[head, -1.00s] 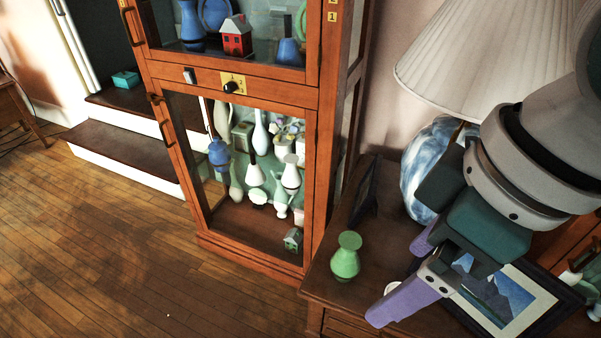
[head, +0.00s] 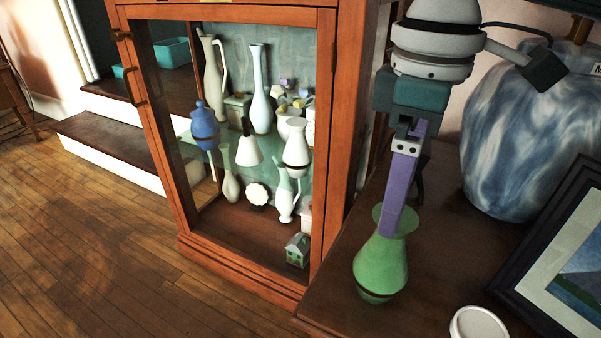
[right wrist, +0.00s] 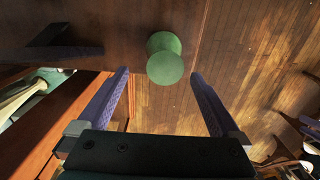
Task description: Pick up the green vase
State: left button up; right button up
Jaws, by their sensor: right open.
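The green vase (head: 380,265) stands upright on the dark wooden table, with a flared rim and a wide lower body. My right gripper (head: 391,225) reaches down over it in the head view, and a purple finger covers part of its neck and rim. In the right wrist view the vase (right wrist: 165,66) shows just ahead of the open jaws (right wrist: 160,74), roughly centred between the two purple fingertips with a gap on each side. Nothing is held. My left gripper is not in view.
The wooden table (head: 415,300) also bears a blue-and-white lamp base (head: 525,140), a picture frame (head: 525,245) and a small white round object (head: 478,324). A glass-fronted cabinet (head: 328,130) with several vases stands to the left. Wooden floor lies open further left.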

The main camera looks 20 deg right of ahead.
aim_at(388, 245)
notch_tip(388, 245, down, 4)
jog(key=shift+s+a+r+b, duration=0.1)
jog(key=shift+s+b, duration=0.05)
jog(key=shift+b, duration=0.65)
jog(key=f+b, duration=0.2)
jog(key=f, duration=0.1)
jog(key=f+b, duration=0.1)
jog(key=f, duration=0.1)
jog(key=shift+s+a, duration=0.1)
jog(key=shift+s, duration=0.15)
jog(key=shift+r, duration=0.1)
jog(key=shift+c, duration=0.6)
jog(key=c, duration=1.3)
notch_tip(388, 245, up, 20)
jog(key=p, duration=0.9)
jog(key=shift+w, duration=0.1)
